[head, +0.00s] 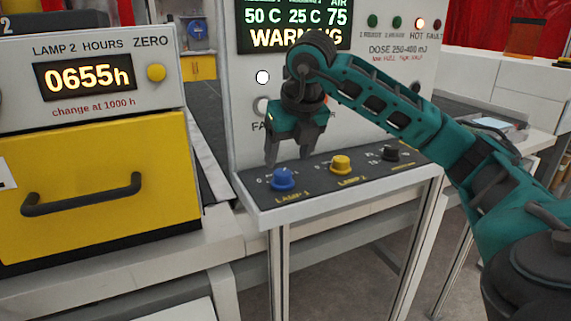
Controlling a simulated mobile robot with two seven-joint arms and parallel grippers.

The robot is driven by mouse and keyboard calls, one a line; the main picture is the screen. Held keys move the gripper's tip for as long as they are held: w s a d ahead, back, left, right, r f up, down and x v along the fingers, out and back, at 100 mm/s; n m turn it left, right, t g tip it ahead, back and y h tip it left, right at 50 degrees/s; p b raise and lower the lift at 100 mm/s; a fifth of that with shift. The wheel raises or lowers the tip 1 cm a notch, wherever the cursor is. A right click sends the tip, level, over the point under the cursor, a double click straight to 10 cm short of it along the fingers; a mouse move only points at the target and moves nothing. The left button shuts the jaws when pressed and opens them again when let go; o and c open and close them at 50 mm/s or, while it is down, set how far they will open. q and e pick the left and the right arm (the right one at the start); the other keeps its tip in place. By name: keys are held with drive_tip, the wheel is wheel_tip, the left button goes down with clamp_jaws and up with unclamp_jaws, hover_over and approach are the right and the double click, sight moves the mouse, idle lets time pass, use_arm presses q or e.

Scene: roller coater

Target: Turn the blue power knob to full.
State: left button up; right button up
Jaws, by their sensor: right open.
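The blue power knob (283,179) sits at the left of the small sloping control shelf, above the yellow label "LAMP 1". A "0" mark shows just left of it; its pointer direction is too small to tell. My right gripper (295,160) comes in from the right, pointing down with its fingers spread. It is open and empty, its fingertips just above and around the blue knob in the picture. I cannot tell whether they touch the knob. My left gripper is not in view.
A yellow knob (341,165) and a black knob (390,153) stand right of the blue one on the shelf. A yellow drawer (100,195) with a dark handle is at the left.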

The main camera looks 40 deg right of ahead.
drive_tip(key=v, duration=0.8)
drive_tip(key=shift+p, duration=0.45)
drive_tip(key=shift+f, duration=0.1)
